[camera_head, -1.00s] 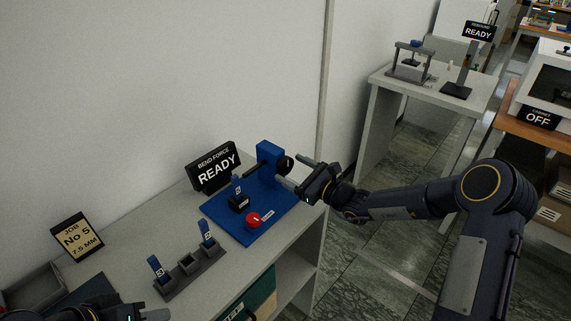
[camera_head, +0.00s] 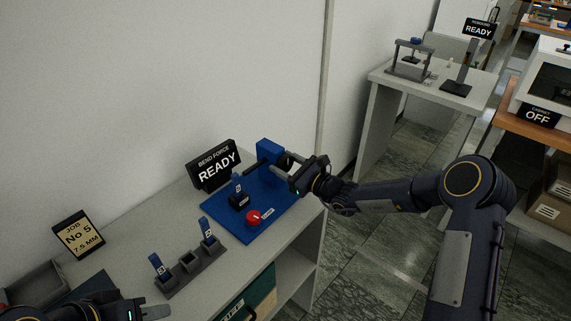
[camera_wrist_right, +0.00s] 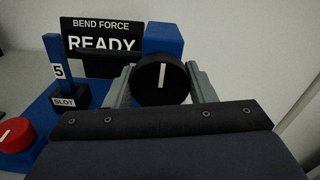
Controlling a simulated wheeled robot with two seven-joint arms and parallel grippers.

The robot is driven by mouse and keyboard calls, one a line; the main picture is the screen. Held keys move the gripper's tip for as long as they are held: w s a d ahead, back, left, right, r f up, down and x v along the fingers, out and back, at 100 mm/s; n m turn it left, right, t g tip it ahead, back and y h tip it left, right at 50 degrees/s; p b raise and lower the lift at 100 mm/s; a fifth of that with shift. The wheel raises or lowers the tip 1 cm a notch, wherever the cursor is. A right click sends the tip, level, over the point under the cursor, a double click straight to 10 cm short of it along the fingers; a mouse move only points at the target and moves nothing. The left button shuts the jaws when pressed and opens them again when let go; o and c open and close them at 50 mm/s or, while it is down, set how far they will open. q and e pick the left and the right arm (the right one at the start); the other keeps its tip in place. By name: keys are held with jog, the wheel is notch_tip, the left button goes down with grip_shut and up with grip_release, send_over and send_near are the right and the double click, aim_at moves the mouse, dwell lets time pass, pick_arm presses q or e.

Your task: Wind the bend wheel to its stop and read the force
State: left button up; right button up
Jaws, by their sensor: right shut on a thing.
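The bend force press has a blue base (camera_head: 262,214) and a blue upright block (camera_head: 268,152). Its black bend wheel (camera_wrist_right: 160,80) with a white mark, pointing nearly straight up, sits between the fingers of my right gripper (camera_wrist_right: 162,84), which is shut on it. In the head view my right gripper (camera_head: 282,166) largely covers the wheel. A blue strip marked 5 (camera_wrist_right: 56,66) stands upright in the block labelled SLOT (camera_wrist_right: 66,100). The display (camera_head: 215,166) reads BEND FORCE READY. My left gripper (camera_head: 150,308) is at the bottom left, only partly in view, away from the press.
A red knob (camera_head: 253,217) sits at the base's front. A grey rack (camera_head: 190,270) holds two blue strips, with an empty socket between them. A job card (camera_head: 78,236) reads No 5, 7.5 MM. A grey tray (camera_head: 35,286) stands at the left.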

aim_at(288, 165)
jog(key=m, duration=0.4)
jog(key=o, duration=1)
jog(key=b+v, duration=0.1)
jog(key=v, duration=0.5)
jog(key=shift+s+d, duration=0.2)
jog(key=shift+d, duration=0.1)
jog(key=shift+s+d, duration=0.35)
jog(key=shift+s, duration=0.1)
jog(key=shift+r, duration=0.1)
